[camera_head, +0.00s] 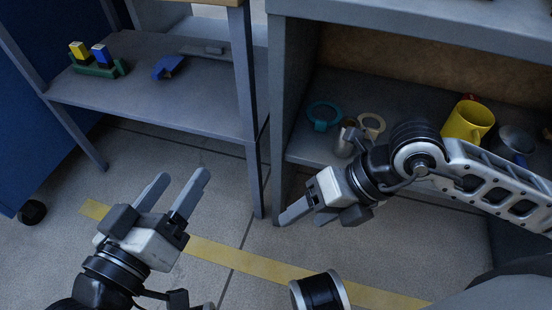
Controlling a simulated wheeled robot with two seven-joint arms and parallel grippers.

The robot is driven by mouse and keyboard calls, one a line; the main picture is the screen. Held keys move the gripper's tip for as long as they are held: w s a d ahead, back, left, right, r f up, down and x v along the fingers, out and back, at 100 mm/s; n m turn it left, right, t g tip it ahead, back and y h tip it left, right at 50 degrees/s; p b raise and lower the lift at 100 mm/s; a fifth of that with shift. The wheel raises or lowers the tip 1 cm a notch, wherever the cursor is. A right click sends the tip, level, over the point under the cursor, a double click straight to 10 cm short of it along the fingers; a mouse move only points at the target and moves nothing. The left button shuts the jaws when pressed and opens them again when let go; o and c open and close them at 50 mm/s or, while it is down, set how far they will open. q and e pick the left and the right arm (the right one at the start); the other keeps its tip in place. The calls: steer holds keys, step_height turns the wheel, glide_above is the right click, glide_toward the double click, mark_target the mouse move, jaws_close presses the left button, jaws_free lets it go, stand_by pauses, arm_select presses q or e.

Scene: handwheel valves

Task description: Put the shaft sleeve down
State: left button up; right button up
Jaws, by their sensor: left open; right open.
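A small silver metal cylinder (346,142), which looks like the shaft sleeve, stands on the right shelf near its front edge. My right arm partly covers the area beside it. My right gripper (301,213) is open and empty, lower and to the left of the cylinder, in front of the shelf and apart from it. My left gripper (183,186) is open and empty over the floor at the lower left, its fingers pointing up and to the right. Neither gripper touches the cylinder.
The right shelf (303,152) also holds a teal ring (323,127), a beige ring (372,118), a yellow mug (462,123) and a blue-grey funnel-like item (517,141). The left grey table (190,100) carries a green holder (103,70) with yellow and blue blocks, and a blue part (167,68).

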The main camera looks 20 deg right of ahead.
steer(key=s+a+r+m+g+y, duration=0.2)
steer(key=s+a+r+y, duration=0.3)
steer(key=a+r+y, duration=0.5)
steer(key=w+d+r+m+t+y, duration=0.25)
steer(key=w+r+m+t, duration=0.45)
steer(key=r+m+t, duration=0.6)
step_height(320, 180, down, 14)
steer(key=w+d+m+t+h, duration=0.1)
steer(key=m+h, duration=0.9)
steer(key=m, duration=1)
steer(key=shift+w+d+f+t, duration=0.15)
steer(key=shift+w+d+t, duration=0.3)
steer(key=shift+w, duration=0.3)
steer(key=shift+a, duration=0.1)
